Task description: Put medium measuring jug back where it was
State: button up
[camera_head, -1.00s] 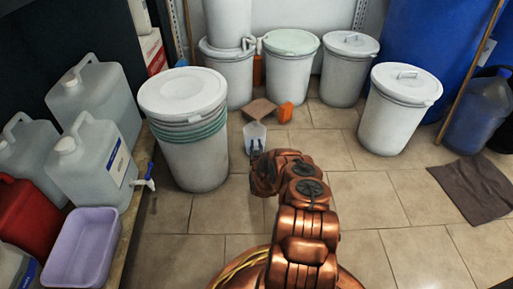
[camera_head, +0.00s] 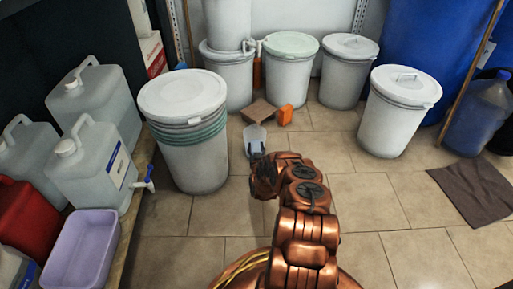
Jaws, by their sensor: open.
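A small translucent pale jug (camera_head: 254,133) is on or just above the tiled floor, right of the large white drum and in front of a brown flat piece. My gripper (camera_head: 256,151) is at the near side of the jug, its dark fingertips overlapping the jug's lower part in the picture. The gripper is open. My arm hides part of the area below, and I cannot tell whether the fingers touch the jug or whether it has a handle facing me.
A white lidded drum (camera_head: 190,150) stands close on the left. More drums (camera_head: 290,75) line the back, near an orange block (camera_head: 285,114) and the brown piece (camera_head: 259,111). A lilac basin (camera_head: 80,250) sits at left.

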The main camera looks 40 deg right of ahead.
jog(key=p+v, duration=0.4)
jog(key=v, duration=0.7)
jog(key=shift+s+a, duration=0.25)
jog(key=shift+a, duration=0.05)
